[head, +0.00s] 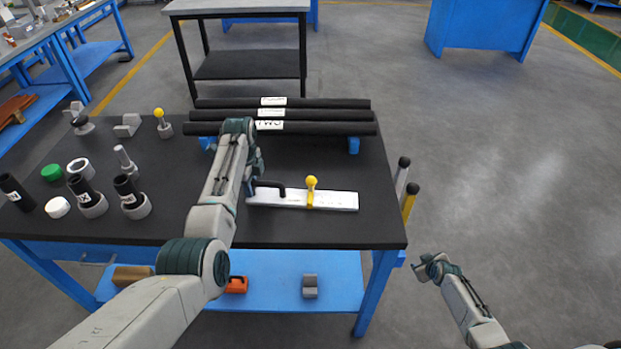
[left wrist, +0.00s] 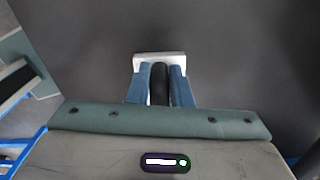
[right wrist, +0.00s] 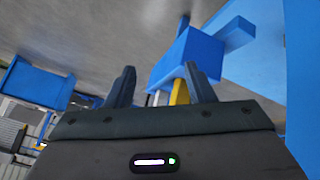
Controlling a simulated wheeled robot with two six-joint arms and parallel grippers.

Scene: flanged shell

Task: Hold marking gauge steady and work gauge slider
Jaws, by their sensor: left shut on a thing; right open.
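The marking gauge (head: 334,201) is a flat white bar lying on the black table top, with a black handle (head: 270,184) near its left end. The yellow gauge slider (head: 311,191), with a round knob, sits on the bar right of its middle. My left gripper (head: 255,184) is at the left end of the gauge. In the left wrist view its blue fingers (left wrist: 160,86) are shut on the black handle, with the white bar end beyond. My right gripper (head: 430,264) is off the table's right front side. Its fingers (right wrist: 160,84) are open and empty.
Black pipes with white labels (head: 300,128) lie across the table behind the gauge. Fittings, caps and a yellow-topped piece (head: 162,122) stand at the left. Black and yellow handles (head: 408,201) stick up beside the table's right edge. The table right of the gauge is clear.

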